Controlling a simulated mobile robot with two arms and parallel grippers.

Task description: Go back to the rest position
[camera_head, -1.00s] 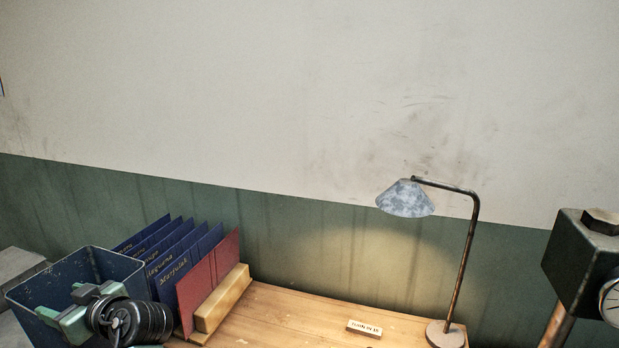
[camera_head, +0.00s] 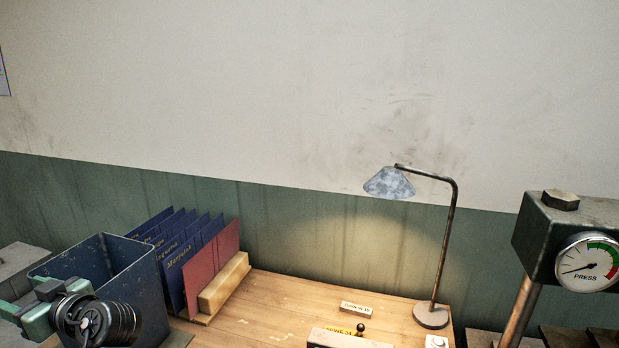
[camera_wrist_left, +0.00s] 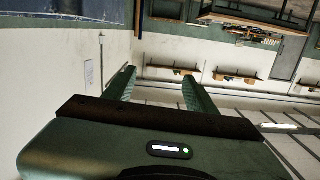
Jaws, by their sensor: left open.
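My left gripper (camera_wrist_left: 160,88) is open in the left wrist view. In the head view my left wrist and green gripper parts show at the lower left, in front of the dark blue bin (camera_head: 150,285). I cannot tell there whether they touch the bin. My right gripper is in neither view.
Blue folders (camera_head: 180,250) and a red one (camera_head: 213,267) stand in a wooden rack (camera_head: 225,284) on the desk (camera_head: 285,290). A lamp (camera_head: 432,318) and a small sign (camera_head: 356,309) stand to the right. A press with a gauge (camera_head: 587,262) is at the far right.

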